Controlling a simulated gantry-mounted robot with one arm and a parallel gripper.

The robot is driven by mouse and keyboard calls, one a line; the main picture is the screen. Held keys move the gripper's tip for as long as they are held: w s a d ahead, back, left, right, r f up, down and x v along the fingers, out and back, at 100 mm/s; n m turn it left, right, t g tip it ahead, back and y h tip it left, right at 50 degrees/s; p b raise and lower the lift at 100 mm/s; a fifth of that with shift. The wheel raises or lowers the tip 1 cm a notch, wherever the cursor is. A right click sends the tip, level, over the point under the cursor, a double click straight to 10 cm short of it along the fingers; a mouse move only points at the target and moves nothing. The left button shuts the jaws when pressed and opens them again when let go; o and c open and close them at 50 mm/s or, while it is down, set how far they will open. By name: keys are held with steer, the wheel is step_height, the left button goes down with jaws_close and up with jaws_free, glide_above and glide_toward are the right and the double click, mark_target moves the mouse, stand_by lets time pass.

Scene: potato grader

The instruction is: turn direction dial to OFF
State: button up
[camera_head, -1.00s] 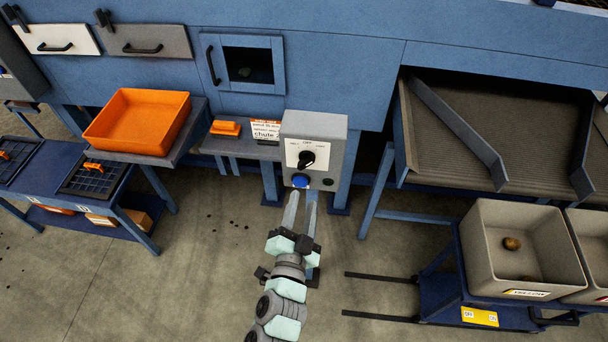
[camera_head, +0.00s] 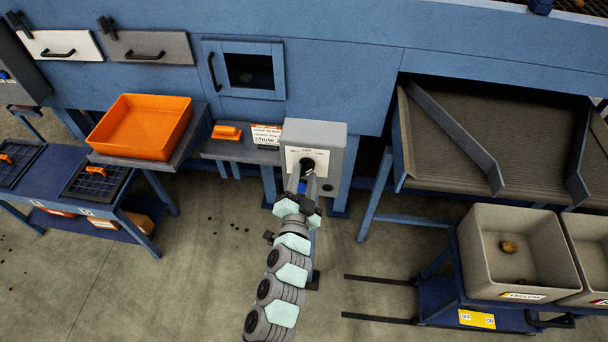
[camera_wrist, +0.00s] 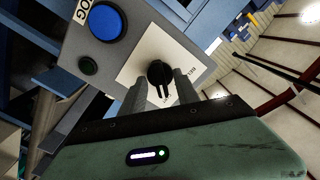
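The direction dial is a black knob (camera_head: 307,165) on a white label plate, on the front of a grey control box (camera_head: 328,130). "OFF" is printed at the top middle of the plate. In the wrist view the dial (camera_wrist: 160,74) sits between the tips of my gripper (camera_wrist: 161,88), one finger on each side. Whether the fingers touch the knob is not clear. In the head view my gripper (camera_head: 303,172) reaches up to the dial and partly covers it. The dial's exact pointing is hard to read.
A blue button (camera_wrist: 106,21) and a small dark green button (camera_wrist: 89,66) sit on the same box beside the dial. An orange tray (camera_head: 140,126) stands to the left. A cart with grey crates (camera_head: 515,245) stands at the right. Open floor lies around my arm.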

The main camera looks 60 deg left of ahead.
steer(key=shift+c, duration=0.6)
jaws_close()
